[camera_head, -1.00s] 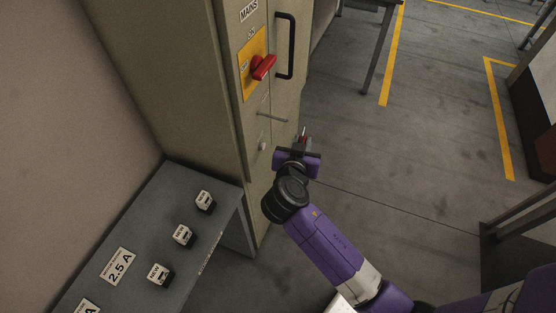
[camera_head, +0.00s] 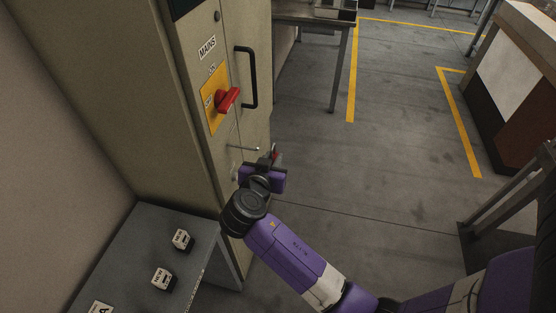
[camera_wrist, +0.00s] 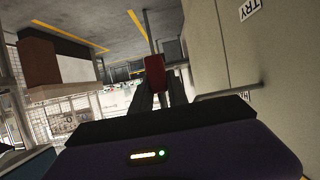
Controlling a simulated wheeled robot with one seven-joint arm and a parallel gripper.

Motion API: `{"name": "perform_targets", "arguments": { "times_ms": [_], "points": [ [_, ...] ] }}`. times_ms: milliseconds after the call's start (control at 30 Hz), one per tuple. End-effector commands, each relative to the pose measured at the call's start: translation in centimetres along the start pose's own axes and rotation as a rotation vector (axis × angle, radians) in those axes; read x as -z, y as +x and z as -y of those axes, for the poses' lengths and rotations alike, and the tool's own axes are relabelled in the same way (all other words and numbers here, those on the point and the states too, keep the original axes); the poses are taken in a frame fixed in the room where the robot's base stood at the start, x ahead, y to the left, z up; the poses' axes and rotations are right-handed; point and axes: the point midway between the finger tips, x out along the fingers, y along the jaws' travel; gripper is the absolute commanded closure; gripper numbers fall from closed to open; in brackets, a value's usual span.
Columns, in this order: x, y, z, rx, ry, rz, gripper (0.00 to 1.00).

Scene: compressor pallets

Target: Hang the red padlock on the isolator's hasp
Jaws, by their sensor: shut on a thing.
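My gripper (camera_head: 270,162) is shut on the red padlock (camera_wrist: 154,72), which stands up between the fingers in the wrist view. In the head view only a small red part of the padlock (camera_head: 275,154) shows past the gripper. A thin metal bar (camera_head: 243,148), which looks like the hasp, sticks out from the cabinet front below the isolator (camera_head: 213,98) with its red handle and yellow plate. My gripper is just below and right of the bar's end in the head view. The bar (camera_wrist: 230,92) lies right of the padlock in the wrist view, apart from it.
The beige cabinet (camera_head: 120,95) has a black door handle (camera_head: 252,77). A grey table (camera_head: 120,250) with small labelled blocks stands at lower left. Open floor lies to the right, with a bench (camera_head: 310,20) behind.

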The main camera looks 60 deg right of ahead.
Motion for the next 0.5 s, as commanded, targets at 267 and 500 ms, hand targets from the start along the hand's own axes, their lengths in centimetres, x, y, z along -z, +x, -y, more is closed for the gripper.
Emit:
{"name": "perform_targets", "arguments": {
  "times_ms": [267, 500],
  "points": [
    [-0.1, 0.1, 1.6, 0.001, 0.001, -0.001, 1.00],
    [-0.2, 0.1, 2.9, 0.001, 0.001, -0.002, 1.00]
  ]
}}
